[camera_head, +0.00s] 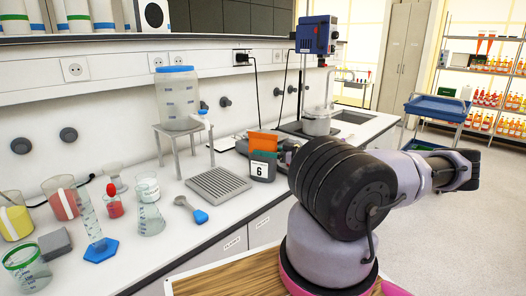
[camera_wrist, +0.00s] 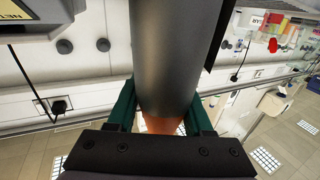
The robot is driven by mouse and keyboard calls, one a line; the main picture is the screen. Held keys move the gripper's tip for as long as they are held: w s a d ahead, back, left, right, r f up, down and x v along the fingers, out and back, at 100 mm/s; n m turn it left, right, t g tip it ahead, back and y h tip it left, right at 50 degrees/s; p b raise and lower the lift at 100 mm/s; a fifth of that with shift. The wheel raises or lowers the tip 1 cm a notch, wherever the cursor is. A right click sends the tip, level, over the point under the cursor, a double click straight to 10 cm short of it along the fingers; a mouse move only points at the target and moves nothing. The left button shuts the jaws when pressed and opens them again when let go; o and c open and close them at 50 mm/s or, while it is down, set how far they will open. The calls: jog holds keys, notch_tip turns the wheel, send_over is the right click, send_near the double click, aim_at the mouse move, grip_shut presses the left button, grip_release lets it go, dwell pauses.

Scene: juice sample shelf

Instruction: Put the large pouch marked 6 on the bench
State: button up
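The pouch marked 6 (camera_head: 263,171) is dark grey with a white number label and appears upright at the bench (camera_head: 160,232) front edge in the camera_head view. An orange part shows above it. My gripper (camera_head: 265,155) has green fingers, seen just above the label. In the wrist view the fingers of my gripper (camera_wrist: 160,112) sit on both sides of the grey pouch (camera_wrist: 175,60), with orange between them. It looks shut on the pouch. I cannot tell whether the pouch's bottom touches the bench.
A grooved grey drain plate (camera_head: 218,184) and a blue-handled scoop (camera_head: 190,210) lie left of the pouch. Beakers and a cylinder (camera_head: 90,220) crowd the left end. A dispenser tank (camera_head: 178,98) stands behind. A blue cart (camera_head: 437,108) and stocked shelves (camera_head: 490,95) are at right.

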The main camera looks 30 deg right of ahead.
jog(key=shift+o, duration=1.2)
jog(key=shift+r, duration=0.1)
jog(key=v, duration=1.2)
